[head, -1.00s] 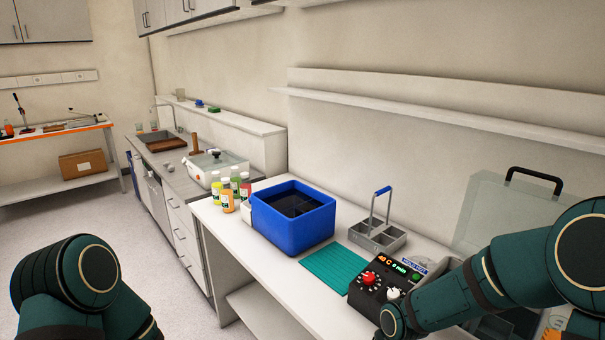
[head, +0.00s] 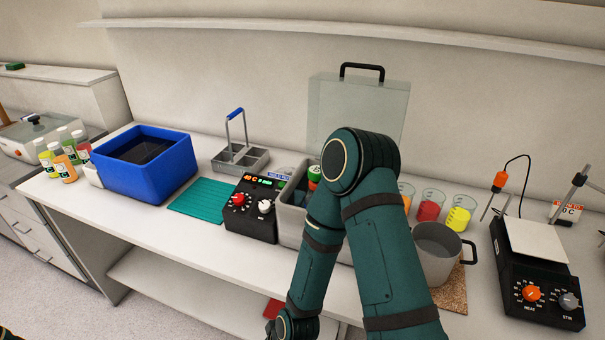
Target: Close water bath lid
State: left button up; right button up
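The water bath (head: 291,222) stands on the bench right of centre, with its black control box (head: 250,222) on its left side. Its clear lid (head: 390,104) stands upright, open, at the back, with a black handle (head: 362,68) on its top edge. A bottle with a green cap (head: 315,173) shows inside the bath. My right arm crosses in front of the bath and hides much of it. The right arm bends down toward the bench's front edge, and its gripper fingers are not visible. My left gripper is out of view.
Left of the bath are a teal mat (head: 202,200), a grey bottle carrier (head: 240,157) and a blue tub (head: 146,170). To the right are beakers of coloured juice (head: 459,218), a steel pot (head: 436,258) and a hotplate (head: 538,270). A shelf (head: 300,30) runs above.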

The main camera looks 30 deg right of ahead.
aim_at(381, 82)
jog(key=k+j+z, duration=0.1)
jog(key=z, duration=0.25)
jog(key=k+j+z, duration=0.1)
jog(key=z, duration=0.2)
jog(key=i+l+z, duration=0.1)
jog(key=z, duration=0.55)
jog(key=u, duration=0.1)
